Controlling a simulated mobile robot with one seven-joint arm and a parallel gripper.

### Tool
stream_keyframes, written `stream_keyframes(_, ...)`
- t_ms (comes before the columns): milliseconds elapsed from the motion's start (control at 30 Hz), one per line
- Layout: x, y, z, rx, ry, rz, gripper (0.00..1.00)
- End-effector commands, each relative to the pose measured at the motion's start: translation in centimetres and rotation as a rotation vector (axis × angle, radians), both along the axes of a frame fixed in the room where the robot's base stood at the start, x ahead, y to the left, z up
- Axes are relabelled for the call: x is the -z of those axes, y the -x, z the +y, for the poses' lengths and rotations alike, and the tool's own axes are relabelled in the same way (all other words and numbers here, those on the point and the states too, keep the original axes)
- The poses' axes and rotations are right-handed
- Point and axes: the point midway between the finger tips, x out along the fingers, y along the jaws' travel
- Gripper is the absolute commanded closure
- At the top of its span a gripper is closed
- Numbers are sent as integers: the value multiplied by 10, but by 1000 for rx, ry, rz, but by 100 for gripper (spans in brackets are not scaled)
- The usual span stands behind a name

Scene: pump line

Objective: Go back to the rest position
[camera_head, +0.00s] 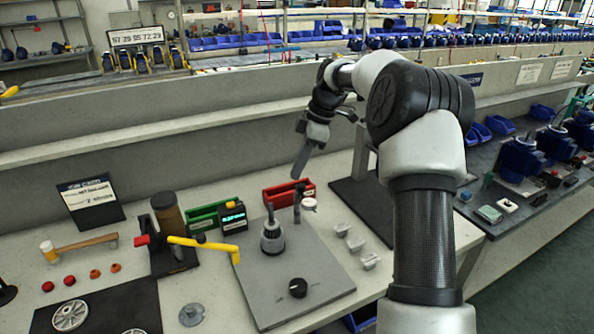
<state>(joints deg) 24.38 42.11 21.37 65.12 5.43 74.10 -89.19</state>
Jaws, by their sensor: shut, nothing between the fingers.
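My arm reaches from the right side of the head view up over the bench. My gripper (300,158) hangs in the air above the back of the bench, left of the big elbow joint, with its long fingers pointing down. The fingers look closed together, and nothing shows between them. Below it stand a red bin (284,197) and a small dark post with a white round cap (308,204). My gripper appears apart from both.
A grey plate (318,283) carries a pump-like fitting (272,236) and a black knob (298,287). Blue pumps (520,160) stand on the right bench.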

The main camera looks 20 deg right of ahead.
Motion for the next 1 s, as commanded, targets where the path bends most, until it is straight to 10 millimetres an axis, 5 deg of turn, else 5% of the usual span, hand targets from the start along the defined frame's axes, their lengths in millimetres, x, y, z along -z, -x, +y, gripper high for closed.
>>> stream_keyframes(167,-6,3,3,11,9,1,100)
stream_keyframes(367,-60,37,24,146,89,7,100)
stream_keyframes(700,-154,154,51,598,192,-42,100)
stream_keyframes(1000,-188,269,53,1025,107,-117,100)
